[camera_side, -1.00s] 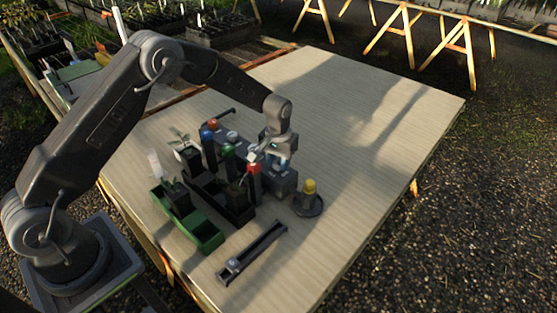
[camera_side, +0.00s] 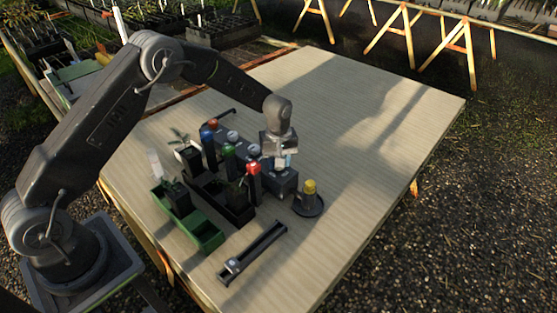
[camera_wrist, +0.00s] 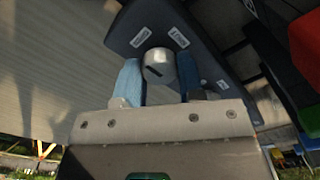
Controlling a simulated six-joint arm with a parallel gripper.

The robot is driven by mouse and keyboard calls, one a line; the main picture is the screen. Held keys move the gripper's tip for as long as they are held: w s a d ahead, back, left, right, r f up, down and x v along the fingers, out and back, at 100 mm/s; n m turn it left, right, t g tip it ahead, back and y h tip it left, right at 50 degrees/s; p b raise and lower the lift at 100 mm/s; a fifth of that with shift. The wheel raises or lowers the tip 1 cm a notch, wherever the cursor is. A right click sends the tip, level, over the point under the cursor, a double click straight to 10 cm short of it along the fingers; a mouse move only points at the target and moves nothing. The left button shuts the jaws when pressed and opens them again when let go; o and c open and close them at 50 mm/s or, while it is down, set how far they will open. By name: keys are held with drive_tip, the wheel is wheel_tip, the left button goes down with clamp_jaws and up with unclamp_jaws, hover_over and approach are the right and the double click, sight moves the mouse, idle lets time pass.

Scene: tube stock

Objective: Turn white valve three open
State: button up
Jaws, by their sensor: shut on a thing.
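The white valve knob (camera_wrist: 158,66) sits on a dark grey valve block (camera_wrist: 197,63) in the wrist view. A short dark line marks its face, slanting from upper left to lower right. Two small white labels lie beyond it, too blurred to read. My gripper (camera_wrist: 160,78) has its blue fingers on either side of the knob, shut on it. Two other white-topped valves, the middle one (camera_side: 253,150) and the far one (camera_side: 232,136), stand in the same row.
Red-, green- and blue-topped tubes, the red one (camera_side: 254,168) nearest, stand just left of my gripper. A yellow-topped thing (camera_side: 310,188) stands on a dark round base at right. A green tray (camera_side: 207,236) and black slotted bar (camera_side: 255,250) lie in front. The table's right is clear.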

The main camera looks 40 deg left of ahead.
idle(0.5)
drive_tip(key=o, duration=0.9)
drive_tip(key=shift+r, duration=0.1)
wheel_tip(320, 180, up, 14)
drive_tip(key=shift+f, duration=0.15)
drive_tip(key=s+r+m+t, duration=0.3)
drive_tip(key=s+r+m, duration=0.2)
drive_tip(key=s+r, duration=1)
drive_tip(key=s+m+t, duration=0.1)
drive_tip(key=s+m, duration=0.1)
drive_tip(key=s, duration=0.3)
drive_tip(key=s+f+m, duration=0.1)
drive_tip(key=s+m, duration=0.1)
drive_tip(key=s, duration=0.4)
drive_tip(key=s+d+m+t, duration=0.1)
drive_tip(key=s+m, duration=0.1)
drive_tip(key=s, duration=0.4)
drive_tip(key=shift+s+f+t, duration=0.15)
drive_tip(key=shift+t, duration=0.15)
